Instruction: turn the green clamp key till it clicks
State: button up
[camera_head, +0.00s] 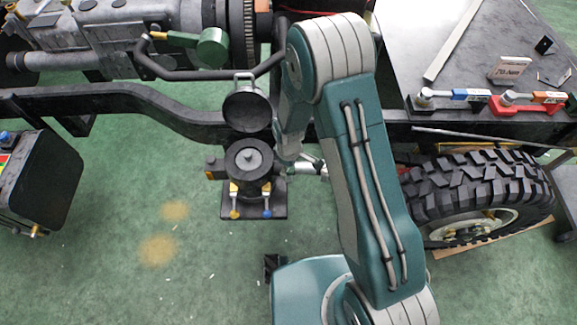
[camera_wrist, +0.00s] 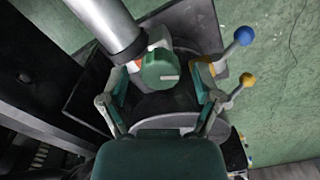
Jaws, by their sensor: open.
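A round green knob with a pale line across its face, which looks like the clamp key (camera_wrist: 160,68), sits near the middle of the wrist view. The pale line lies nearly level in that picture. My gripper (camera_wrist: 163,79) is open, with one finger on each side of the knob. I cannot tell whether either finger touches it. In the head view my arm covers most of the gripper, and I cannot make out this knob there.
A dark stand (camera_head: 250,160) has a yellow-ended lever (camera_head: 235,212) and a blue-ended lever (camera_head: 267,213). A silver tube (camera_wrist: 105,22) passes close to the knob. A tyre (camera_head: 475,185) stands at right, below a grey table (camera_head: 470,60). Green floor is clear at lower left.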

grip_shut()
jog(key=shift+m, duration=0.4)
jog(key=m, duration=1)
jog(key=shift+m, duration=0.4)
jog(key=shift+s, duration=0.1)
